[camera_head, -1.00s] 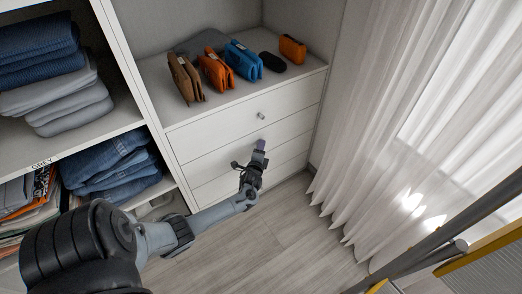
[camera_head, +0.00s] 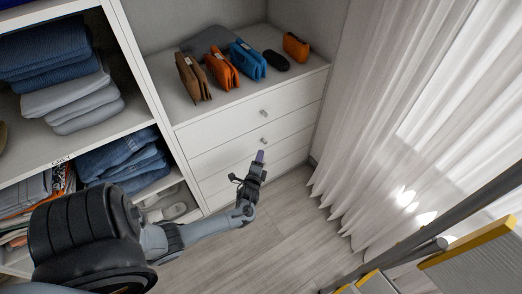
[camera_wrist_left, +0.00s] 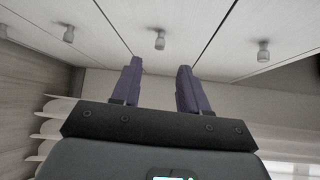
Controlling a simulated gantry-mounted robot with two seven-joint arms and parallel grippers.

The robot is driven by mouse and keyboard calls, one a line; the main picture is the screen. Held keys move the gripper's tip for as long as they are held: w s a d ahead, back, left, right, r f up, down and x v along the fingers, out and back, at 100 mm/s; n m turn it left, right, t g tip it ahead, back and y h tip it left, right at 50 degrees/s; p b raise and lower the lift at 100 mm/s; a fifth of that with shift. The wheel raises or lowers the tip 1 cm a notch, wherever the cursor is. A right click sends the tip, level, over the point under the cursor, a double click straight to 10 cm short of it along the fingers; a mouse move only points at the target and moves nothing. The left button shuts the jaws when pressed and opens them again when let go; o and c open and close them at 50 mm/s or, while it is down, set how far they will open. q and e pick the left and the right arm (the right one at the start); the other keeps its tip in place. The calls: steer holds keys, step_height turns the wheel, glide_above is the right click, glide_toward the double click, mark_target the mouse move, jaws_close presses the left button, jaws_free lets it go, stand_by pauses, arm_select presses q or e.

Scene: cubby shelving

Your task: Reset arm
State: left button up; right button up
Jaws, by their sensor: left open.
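My left gripper (camera_head: 260,157) is in front of the white drawer unit, just below the second drawer knob (camera_head: 264,140) in the head view. In the left wrist view its two purple fingers (camera_wrist_left: 160,78) stand apart with nothing between them. Drawer fronts with several round knobs (camera_wrist_left: 160,40) show beyond the fingers. My left arm reaches in from the lower left of the head view. My right gripper does not show.
Brown (camera_head: 193,77), orange (camera_head: 222,68) and blue (camera_head: 246,60) pouches stand on the drawer unit's top (camera_head: 208,115). Cubbies at left hold folded jeans (camera_head: 122,158) and grey clothes (camera_head: 75,95). White curtains (camera_head: 370,120) hang at right. The wooden floor (camera_head: 270,230) is clear.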

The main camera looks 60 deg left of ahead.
arm_select(q)
steer(key=shift+s+d+r, duration=0.1)
steer(key=shift+s+d, duration=0.25)
